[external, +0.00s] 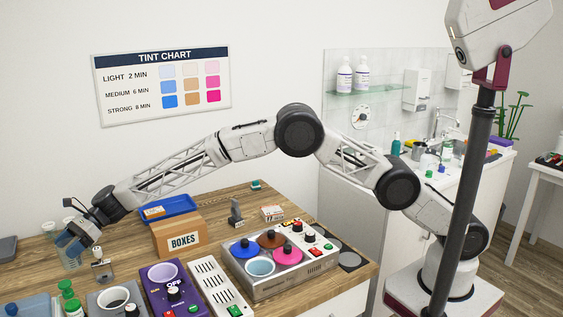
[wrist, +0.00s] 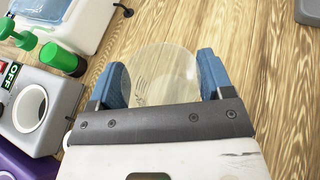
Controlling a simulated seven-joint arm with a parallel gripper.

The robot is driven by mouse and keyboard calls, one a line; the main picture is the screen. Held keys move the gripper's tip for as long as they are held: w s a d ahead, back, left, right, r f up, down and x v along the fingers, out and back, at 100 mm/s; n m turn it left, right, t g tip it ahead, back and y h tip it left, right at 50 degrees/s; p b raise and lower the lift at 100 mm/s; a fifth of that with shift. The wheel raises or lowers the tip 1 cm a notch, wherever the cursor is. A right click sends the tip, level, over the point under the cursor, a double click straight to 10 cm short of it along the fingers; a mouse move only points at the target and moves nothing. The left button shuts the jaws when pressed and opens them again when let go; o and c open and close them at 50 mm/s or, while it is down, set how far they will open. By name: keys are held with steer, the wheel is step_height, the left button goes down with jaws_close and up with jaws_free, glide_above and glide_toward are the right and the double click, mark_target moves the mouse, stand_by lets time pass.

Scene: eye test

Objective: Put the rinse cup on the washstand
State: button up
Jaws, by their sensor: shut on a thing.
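A clear, see-through cup with faint dark marks on its wall (wrist: 150,85), apparently the rinse cup, sits between the blue fingers of my gripper (wrist: 160,74). The fingers press on it from both sides. In the external view my gripper (external: 73,244) is low over the left end of the wooden table, with the cup (external: 71,263) at its fingertips. I cannot tell whether the cup's bottom touches the wood. The washstand (external: 492,182) is the white unit at the back right, with a tap and several bottles on its top, far from my gripper.
A cardboard box (external: 179,236), a blue tray (external: 181,205) and a panel with coloured pots (external: 272,281) stand on the table right of my gripper. A purple device (external: 165,297) and green-capped bottles (external: 68,291) are near the front. A dark pole (external: 467,200) stands before the washstand.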

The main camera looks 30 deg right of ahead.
mark_target(63, 263)
stand_by(0.3)
steer(key=shift+f, duration=1.85)
steer(key=shift+f, duration=0.1)
steer(key=o, duration=0.9)
steer(key=shift+f, duration=0.1)
steer(key=shift+r, duration=0.2)
steer(key=v, duration=1.2)
steer(key=shift+r, duration=0.1)
